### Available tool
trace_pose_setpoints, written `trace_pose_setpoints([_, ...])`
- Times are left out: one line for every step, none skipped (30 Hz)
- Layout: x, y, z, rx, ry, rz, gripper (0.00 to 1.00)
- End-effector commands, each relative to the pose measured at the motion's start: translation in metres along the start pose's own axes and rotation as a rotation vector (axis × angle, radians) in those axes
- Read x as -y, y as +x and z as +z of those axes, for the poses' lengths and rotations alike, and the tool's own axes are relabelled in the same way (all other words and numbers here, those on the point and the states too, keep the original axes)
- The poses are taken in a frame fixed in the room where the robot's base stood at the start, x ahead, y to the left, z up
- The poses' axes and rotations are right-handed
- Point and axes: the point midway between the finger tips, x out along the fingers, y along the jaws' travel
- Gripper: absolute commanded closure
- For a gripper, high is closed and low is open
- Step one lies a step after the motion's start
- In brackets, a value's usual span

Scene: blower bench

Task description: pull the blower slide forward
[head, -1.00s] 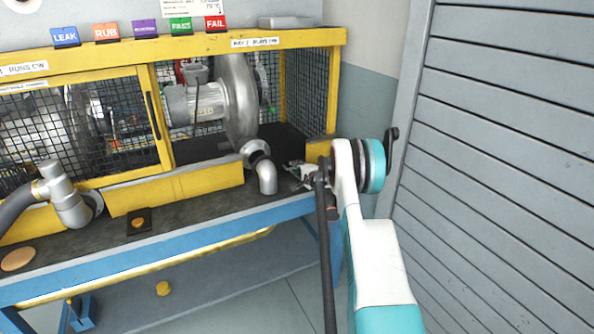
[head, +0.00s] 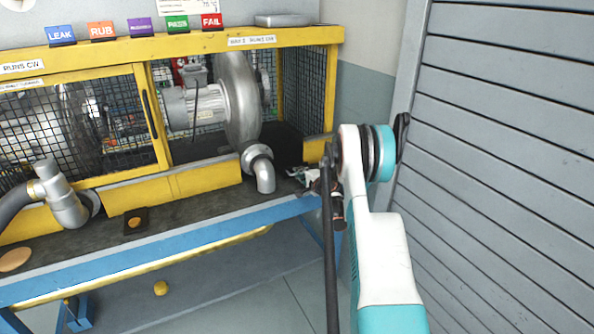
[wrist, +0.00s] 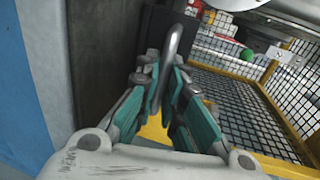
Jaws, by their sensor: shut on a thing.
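The silver blower (head: 240,105) with its grey motor (head: 190,105) stands in the open right bay of the yellow frame in the head view. Its elbow outlet (head: 264,172) points down over the bench's front. My gripper (head: 308,180) is to the right of the outlet, low at the right end of the bench. In the wrist view, the teal fingers of my gripper (wrist: 167,95) are shut on a grey metal loop handle (wrist: 174,50), which stands between them. The slide itself is mostly hidden; a dark block (wrist: 160,28) shows behind the handle.
A yellow mesh frame (head: 305,90) encloses the bays. A hose fitting (head: 62,195) and a small black block with an orange knob (head: 135,222) are on the bench at left. A grey slatted shutter (head: 500,150) stands close on my arm's right. The floor in front is mostly clear.

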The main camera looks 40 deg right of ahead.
Motion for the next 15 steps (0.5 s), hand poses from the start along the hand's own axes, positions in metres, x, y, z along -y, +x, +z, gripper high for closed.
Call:
trace_pose_setpoints([-0.0036, -0.0037, 0.0003, 0.002, -0.002, 0.003, 1.00])
trace_pose_setpoints([-0.0038, -0.0039, 0.0004, 0.002, -0.002, 0.004, 1.00])
trace_pose_setpoints([-0.0040, -0.0039, 0.0004, 0.002, -0.002, 0.004, 1.00])
trace_pose_setpoints([-0.0041, -0.0039, 0.0004, 0.003, -0.002, 0.004, 1.00])
trace_pose_setpoints([-0.0042, -0.0040, 0.0004, 0.003, -0.002, 0.004, 1.00])
trace_pose_setpoints([-0.0044, -0.0040, 0.0004, 0.003, -0.002, 0.004, 1.00])
trace_pose_setpoints([-0.0045, -0.0041, 0.0004, 0.003, -0.003, 0.004, 1.00])
trace_pose_setpoints([-0.0045, -0.0041, 0.0003, 0.003, -0.003, 0.004, 1.00])
trace_pose_setpoints([-0.0046, -0.0041, 0.0003, 0.003, -0.003, 0.004, 0.84])
trace_pose_setpoints([-0.0046, -0.0040, 0.0002, 0.002, -0.003, 0.004, 0.83])
trace_pose_setpoints([-0.0045, -0.0039, 0.0002, 0.002, -0.002, 0.004, 0.83])
trace_pose_setpoints([-0.0042, -0.0037, 0.0001, 0.002, -0.002, 0.004, 0.83])
trace_pose_setpoints([-0.0039, -0.0036, 0.0001, 0.002, -0.002, 0.004, 0.83])
trace_pose_setpoints([-0.0037, -0.0034, 0.0001, 0.002, -0.002, 0.003, 0.83])
trace_pose_setpoints([-0.0034, -0.0033, 0.0002, 0.002, -0.002, 0.003, 0.83])
